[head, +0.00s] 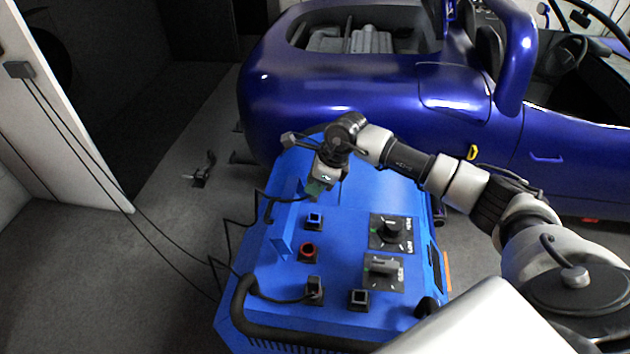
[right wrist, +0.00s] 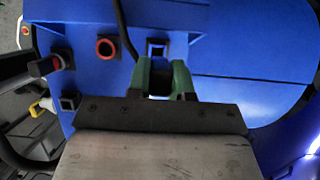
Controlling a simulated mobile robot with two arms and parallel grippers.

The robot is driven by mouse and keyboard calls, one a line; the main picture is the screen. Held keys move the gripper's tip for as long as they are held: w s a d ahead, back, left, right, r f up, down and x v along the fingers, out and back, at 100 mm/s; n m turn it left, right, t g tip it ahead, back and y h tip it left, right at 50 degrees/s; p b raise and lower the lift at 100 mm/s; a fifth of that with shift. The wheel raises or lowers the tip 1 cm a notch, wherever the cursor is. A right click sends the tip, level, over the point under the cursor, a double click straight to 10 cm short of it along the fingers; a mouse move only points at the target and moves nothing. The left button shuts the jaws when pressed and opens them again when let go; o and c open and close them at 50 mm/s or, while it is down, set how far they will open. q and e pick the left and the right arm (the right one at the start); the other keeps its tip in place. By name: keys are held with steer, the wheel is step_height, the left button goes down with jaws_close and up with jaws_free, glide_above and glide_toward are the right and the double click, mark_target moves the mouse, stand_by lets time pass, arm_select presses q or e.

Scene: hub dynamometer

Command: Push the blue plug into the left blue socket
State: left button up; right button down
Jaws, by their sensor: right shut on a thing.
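My right gripper (head: 316,191) points down over the blue console (head: 345,220), with green fingertips. It also shows in the right wrist view (right wrist: 165,82). It is shut on the blue plug, which is mostly hidden between the fingers. A black cable (right wrist: 124,28) runs to the fingers. A square blue socket (head: 314,220) lies just in front of the gripper and also shows just beyond the fingertips in the right wrist view (right wrist: 157,48). The plug appears apart from this socket. Another square socket (head: 360,298) is nearer the console's front. My left gripper is not in view.
A round red socket (head: 307,251) sits between the blue socket and a plugged-in black connector (head: 315,289) with a cable. Two black rotary switches (head: 391,231) (head: 383,269) are on the right. A black handle (head: 244,296) is at the front left. A blue car (head: 340,95) stands behind.

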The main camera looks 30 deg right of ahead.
mark_target(315, 201)
steer(key=shift+f+b, duration=2.2)
steer(key=shift+f, duration=0.75)
steer(key=shift+f, duration=0.15)
steer(key=shift+f+b, duration=1.3)
steer(key=c, duration=0.9)
jaws_free()
steer(key=shift+c, duration=0.2)
steer(key=shift+r, duration=0.1)
steer(key=b+v, duration=0.1)
steer(key=v, duration=0.9)
steer(key=shift+d+r, duration=0.15)
steer(key=shift+r, duration=0.2)
